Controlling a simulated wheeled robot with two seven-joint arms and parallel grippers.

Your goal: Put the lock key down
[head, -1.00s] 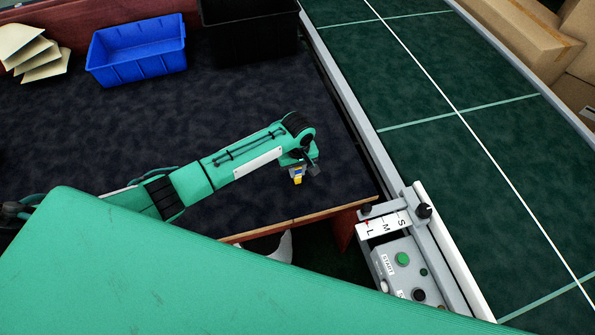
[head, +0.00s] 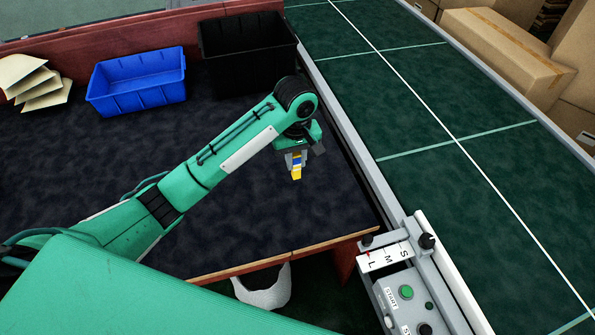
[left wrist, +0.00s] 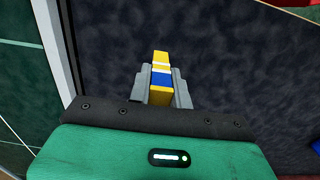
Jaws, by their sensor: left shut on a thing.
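The lock key (head: 297,173) is a small yellow piece with a blue band and white stripes. My left gripper (head: 296,160) is shut on it and holds it above the dark cloth-topped table (head: 240,210), near the table's right side. In the left wrist view the lock key (left wrist: 161,62) sticks out between the two grey fingers of the left gripper (left wrist: 160,85). The gap between key and tabletop is hard to judge. My right gripper is not in view.
A blue bin (head: 137,82) and a black bin (head: 247,55) stand at the table's back. Cream sheets (head: 38,82) lie at back left. The green conveyor (head: 430,110) runs along the right, with a control box (head: 405,290) at its near end. The table's middle is clear.

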